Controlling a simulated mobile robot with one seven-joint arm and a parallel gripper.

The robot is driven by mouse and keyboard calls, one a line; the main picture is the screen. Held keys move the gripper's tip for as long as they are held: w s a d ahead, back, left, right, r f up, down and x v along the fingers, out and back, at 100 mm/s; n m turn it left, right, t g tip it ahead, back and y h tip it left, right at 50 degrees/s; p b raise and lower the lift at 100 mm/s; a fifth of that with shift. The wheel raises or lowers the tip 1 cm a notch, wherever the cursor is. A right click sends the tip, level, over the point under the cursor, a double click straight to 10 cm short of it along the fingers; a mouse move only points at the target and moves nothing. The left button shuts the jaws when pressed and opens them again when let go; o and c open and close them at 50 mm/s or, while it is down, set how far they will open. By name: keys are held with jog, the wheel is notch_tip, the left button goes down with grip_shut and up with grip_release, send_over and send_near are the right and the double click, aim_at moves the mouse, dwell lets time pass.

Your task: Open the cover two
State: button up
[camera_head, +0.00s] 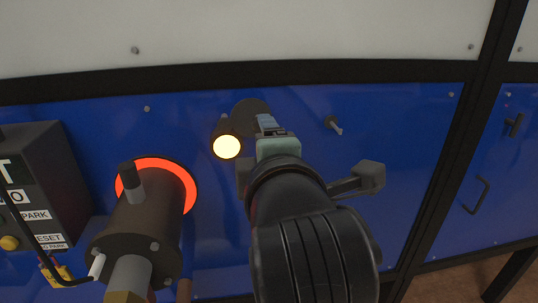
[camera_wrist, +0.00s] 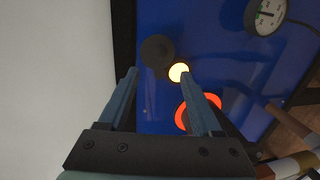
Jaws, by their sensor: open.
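No part in view is labelled cover two. A dark round disc (camera_head: 250,108) sits on the blue panel, partly hidden behind my gripper (camera_head: 265,122) in the head view. It also shows in the wrist view (camera_wrist: 157,49), beyond and between the fingertips. A short dark cylinder with a glowing pale-yellow end (camera_head: 227,147) stands out beside the disc; its lit end shows near one fingertip in the wrist view (camera_wrist: 179,72). My gripper is open, with nothing between its fingers (camera_wrist: 160,76). Whether a fingertip touches the disc or cylinder cannot be told.
A large dark cylinder (camera_head: 140,222) in front of an orange-red ring (camera_head: 188,190) juts out at left. A control box (camera_head: 38,185) stands far left. A small metal peg (camera_head: 335,126) sticks out at right. A round gauge (camera_wrist: 266,16) shows in the wrist view.

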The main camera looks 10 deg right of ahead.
jog(key=shift+s+r, duration=0.2)
jog(key=shift+s, duration=1.15)
